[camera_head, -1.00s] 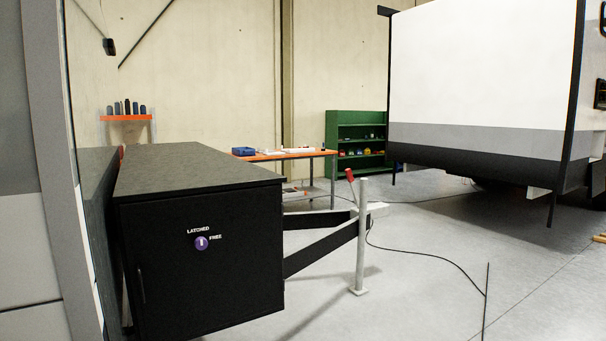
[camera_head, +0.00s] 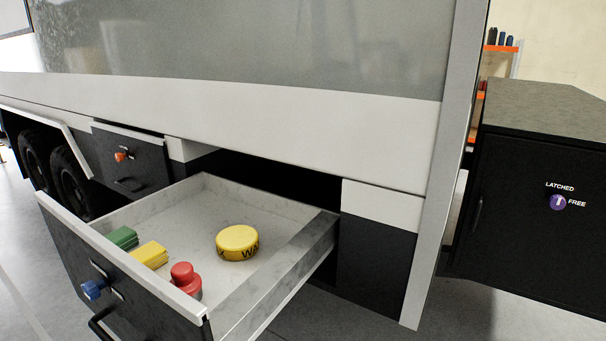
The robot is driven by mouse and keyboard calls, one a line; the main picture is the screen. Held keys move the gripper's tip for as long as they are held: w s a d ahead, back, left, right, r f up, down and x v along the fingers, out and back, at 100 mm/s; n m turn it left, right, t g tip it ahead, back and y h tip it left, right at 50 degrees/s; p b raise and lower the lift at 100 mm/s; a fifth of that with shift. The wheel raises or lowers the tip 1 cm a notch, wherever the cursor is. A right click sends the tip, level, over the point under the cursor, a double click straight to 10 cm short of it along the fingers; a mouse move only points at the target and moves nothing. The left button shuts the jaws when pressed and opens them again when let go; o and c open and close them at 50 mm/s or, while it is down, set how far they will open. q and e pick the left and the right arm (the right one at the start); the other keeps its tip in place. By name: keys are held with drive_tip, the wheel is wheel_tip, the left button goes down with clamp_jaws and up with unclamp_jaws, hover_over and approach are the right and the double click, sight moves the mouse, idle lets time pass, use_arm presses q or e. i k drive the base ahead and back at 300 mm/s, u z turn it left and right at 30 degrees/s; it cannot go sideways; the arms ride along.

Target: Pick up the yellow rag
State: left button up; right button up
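A yellow block-shaped piece (camera_head: 150,255), which looks like the folded yellow rag, lies in an open drawer (camera_head: 268,297) under the caravan body. It sits near the drawer's front panel, between a green piece of similar shape (camera_head: 123,238) and a red knobbed object (camera_head: 186,279). A round yellow tin with dark lettering (camera_head: 237,241) stands further back in the drawer, apart from it. Neither of my grippers is in view.
The open drawer's front has a blue knob (camera_head: 93,289) and a dark handle. A shut drawer with an orange knob (camera_head: 123,155) is further left, beyond it dark wheels (camera_head: 71,180). A black cabinet (camera_head: 531,205) stands at the right. Bare floor shows at lower left.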

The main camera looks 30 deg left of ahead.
sight(153, 255)
drive_tip(key=u, duration=1.9)
